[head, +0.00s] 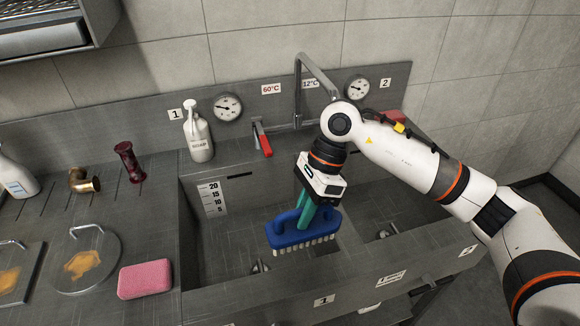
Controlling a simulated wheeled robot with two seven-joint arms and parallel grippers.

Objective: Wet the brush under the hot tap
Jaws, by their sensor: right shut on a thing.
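A blue brush (290,236) with pale bristles hangs over the sink, bristles downward. My right gripper (305,214), with green fingers, is shut on the brush and holds it above the basin, near the divider between the two basins. The tap's tall bent spout (318,68) rises behind my right arm, which hides its end. A red-handled lever (263,140) sits to the left of the spout, below the 60°C label (271,89). No running water shows. My left gripper is not in view.
A soap bottle (198,135) stands at the left basin's back edge. A pink sponge (145,279), soiled lids (86,262), a brass elbow (84,180) and a dark red fitting (129,161) lie on the left drainboard. The left basin (215,235) has free room.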

